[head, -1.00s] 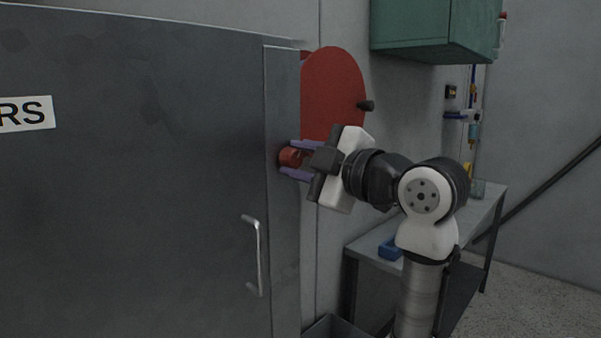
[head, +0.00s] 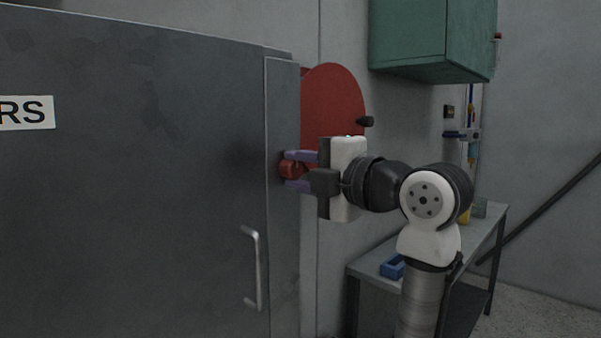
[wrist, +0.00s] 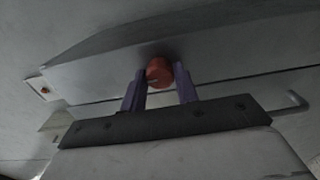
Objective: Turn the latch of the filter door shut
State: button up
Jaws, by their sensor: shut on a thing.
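The latch is a red round knob (head: 290,169) on the narrow right side face of a large dark grey cabinet (head: 150,200). My gripper (head: 297,171) reaches it from the right, with one purple finger above and one below the knob in the head view. In the wrist view the red knob (wrist: 159,71) sits between the two finger tips of my gripper (wrist: 160,76), which are closed on its sides. The knob's far side and its mount are hidden. No separate filter door can be made out with certainty.
A green wall cabinet (head: 405,40) hangs above right. A metal bench (head: 375,268) with a blue tray (head: 392,266) stands below. A bar handle (head: 256,268) juts from the cabinet front.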

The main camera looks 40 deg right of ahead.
dwell(0.3)
jog(key=o, duration=1)
jog(key=s, duration=0.4)
jog(key=s+b, duration=0.1)
jog(key=s, duration=0.4)
jog(key=s+d+b, duration=0.1)
jog(key=s, duration=0.4)
